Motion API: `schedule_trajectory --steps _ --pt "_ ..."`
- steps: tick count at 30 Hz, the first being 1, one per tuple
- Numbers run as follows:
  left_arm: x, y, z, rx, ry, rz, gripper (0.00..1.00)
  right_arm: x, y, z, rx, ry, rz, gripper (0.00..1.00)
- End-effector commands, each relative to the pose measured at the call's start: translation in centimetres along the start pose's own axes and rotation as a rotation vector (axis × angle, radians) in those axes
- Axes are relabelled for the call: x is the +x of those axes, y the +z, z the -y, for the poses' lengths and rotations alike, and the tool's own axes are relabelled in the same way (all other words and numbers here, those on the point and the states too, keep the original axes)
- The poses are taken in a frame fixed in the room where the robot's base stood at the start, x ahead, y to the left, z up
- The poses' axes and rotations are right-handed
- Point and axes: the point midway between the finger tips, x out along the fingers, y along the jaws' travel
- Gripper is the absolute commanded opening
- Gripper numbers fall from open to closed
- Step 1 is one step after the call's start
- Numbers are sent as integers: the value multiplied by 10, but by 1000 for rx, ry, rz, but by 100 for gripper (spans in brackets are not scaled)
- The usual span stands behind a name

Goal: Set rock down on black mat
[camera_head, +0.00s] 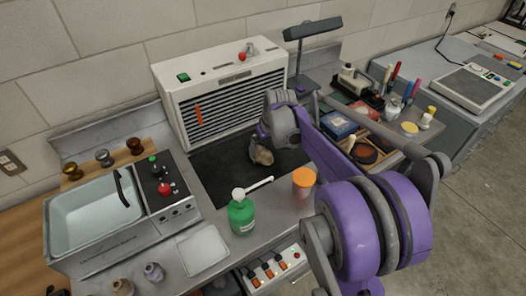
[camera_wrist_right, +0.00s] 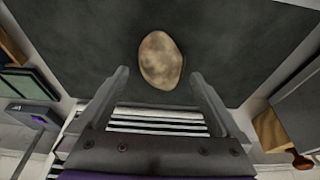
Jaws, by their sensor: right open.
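A brownish, rounded rock (camera_head: 263,155) rests on the black mat (camera_head: 222,172) in front of the white louvred unit. In the right wrist view the rock (camera_wrist_right: 161,58) lies on the dark mat (camera_wrist_right: 237,50), just ahead of and partly between the fingertips. My right gripper (camera_head: 258,142) is over the mat beside the rock, partly hidden by its own wrist. Its fingers (camera_wrist_right: 160,77) are spread apart, with a visible gap on either side of the rock. My left gripper is not in view.
A green pump bottle (camera_head: 241,213) and an orange-lidded jar (camera_head: 303,182) stand at the mat's front edge. The louvred unit (camera_head: 222,68) backs the mat. A sink (camera_head: 95,213) is at left. A tray of pots and tools (camera_head: 385,143) is at right, beyond my arm.

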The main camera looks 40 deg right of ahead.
Motion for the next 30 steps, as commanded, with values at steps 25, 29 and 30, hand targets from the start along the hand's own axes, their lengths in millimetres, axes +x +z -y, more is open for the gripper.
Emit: schedule_trajectory --steps 25,29,30 --pt "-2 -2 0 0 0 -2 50 -71 0 0 0 0 0 100" --pt "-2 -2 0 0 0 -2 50 -71 0 0 0 0 0 100" --pt "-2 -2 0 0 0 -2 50 -71 0 0 0 0 0 100"
